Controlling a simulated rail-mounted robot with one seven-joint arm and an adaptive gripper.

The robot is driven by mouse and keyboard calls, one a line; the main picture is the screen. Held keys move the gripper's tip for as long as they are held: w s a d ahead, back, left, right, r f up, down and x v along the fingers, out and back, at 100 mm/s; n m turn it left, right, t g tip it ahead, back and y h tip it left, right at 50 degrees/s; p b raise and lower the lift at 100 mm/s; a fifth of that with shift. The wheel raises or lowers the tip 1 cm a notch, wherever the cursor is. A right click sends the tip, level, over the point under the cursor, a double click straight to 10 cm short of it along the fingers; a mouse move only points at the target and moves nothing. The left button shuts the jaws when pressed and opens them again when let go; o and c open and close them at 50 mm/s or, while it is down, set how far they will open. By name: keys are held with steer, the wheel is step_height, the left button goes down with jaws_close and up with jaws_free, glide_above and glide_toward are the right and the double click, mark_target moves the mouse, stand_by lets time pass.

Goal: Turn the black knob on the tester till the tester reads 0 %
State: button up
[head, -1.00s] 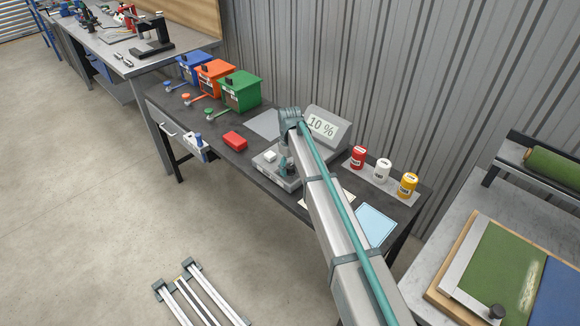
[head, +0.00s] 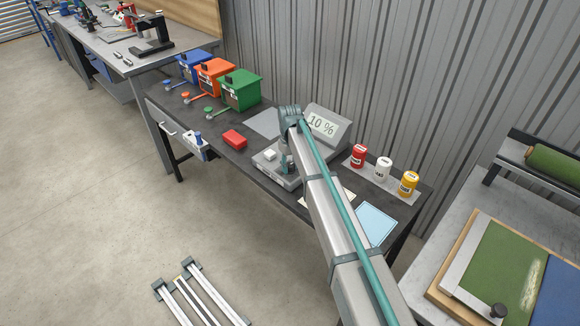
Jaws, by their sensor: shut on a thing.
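The tester (head: 264,164) is a grey box on the dark table, with a white block (head: 270,154) on its left part. Its tilted display (head: 322,124) behind reads 10 %. My gripper (head: 288,170) points down over the right part of the tester, with its fingers low at the tester's top. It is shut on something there. The black knob is not visible; my gripper and arm cover that spot, so the held thing itself is hidden.
A red block (head: 234,139) lies left of the tester. Blue, orange and green boxes (head: 240,90) stand further left. Red, white and yellow cans (head: 383,168) stand on the right, near a light blue sheet (head: 376,224). A corrugated wall rises behind the table.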

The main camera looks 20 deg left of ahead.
mark_target(290, 165)
steer(key=m+b, duration=0.1)
steer(key=m, duration=0.4)
steer(key=shift+m+b, duration=0.65)
steer(key=shift+m, duration=1.65)
steer(key=o, duration=1.2)
steer(key=shift+c, duration=0.2)
steer(key=shift+r, duration=0.1)
step_height(290, 165, up, 12)
